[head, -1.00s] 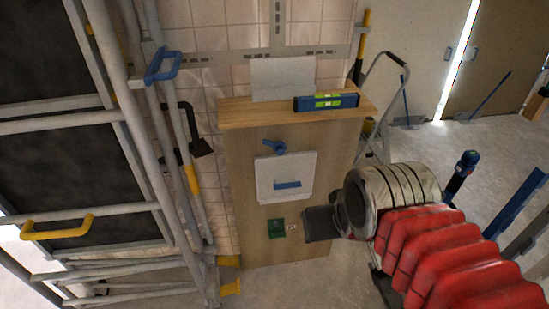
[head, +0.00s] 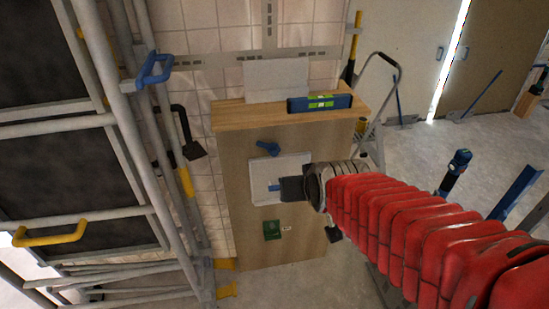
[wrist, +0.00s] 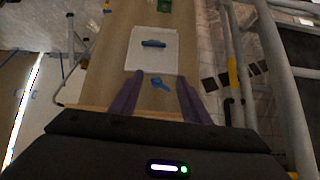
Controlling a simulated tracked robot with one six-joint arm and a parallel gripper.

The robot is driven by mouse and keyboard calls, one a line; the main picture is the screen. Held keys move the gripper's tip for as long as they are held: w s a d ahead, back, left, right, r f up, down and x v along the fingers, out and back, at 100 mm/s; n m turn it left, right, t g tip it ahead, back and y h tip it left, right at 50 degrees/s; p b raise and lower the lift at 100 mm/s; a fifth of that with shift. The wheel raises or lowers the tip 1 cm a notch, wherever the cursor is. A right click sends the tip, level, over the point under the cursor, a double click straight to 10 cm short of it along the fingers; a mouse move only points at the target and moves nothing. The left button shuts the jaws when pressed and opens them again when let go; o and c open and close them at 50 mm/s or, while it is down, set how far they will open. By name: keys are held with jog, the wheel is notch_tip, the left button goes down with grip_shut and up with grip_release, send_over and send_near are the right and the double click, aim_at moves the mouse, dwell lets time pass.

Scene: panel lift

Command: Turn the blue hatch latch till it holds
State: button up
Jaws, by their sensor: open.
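The blue latch (head: 268,148) sits on the upright wooden panel (head: 238,170), just above the white hatch (head: 291,162). The hatch has a blue handle (head: 273,187), partly hidden by my gripper. My gripper (head: 284,189) is in front of the hatch, below and right of the latch in the head view. In the wrist view my gripper (wrist: 157,98) is open and empty, and the latch (wrist: 160,82) appears between its two fingers. The hatch (wrist: 140,60) lies beyond it there. I cannot tell the gap from fingertips to latch.
A blue level (head: 319,103) and a pale sheet (head: 276,80) are on the panel's top ledge (head: 235,116). Metal scaffolding (head: 125,120) stands left. A green plate (head: 271,230) is below the hatch. A stepladder (head: 375,140) stands at the back right.

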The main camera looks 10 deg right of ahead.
jog(key=w+f+m+t, duration=0.1)
jog(key=w+f+t, duration=0.8)
jog(key=w+f, duration=0.5)
jog(key=shift+m, duration=0.3)
jog(key=shift+a, duration=0.1)
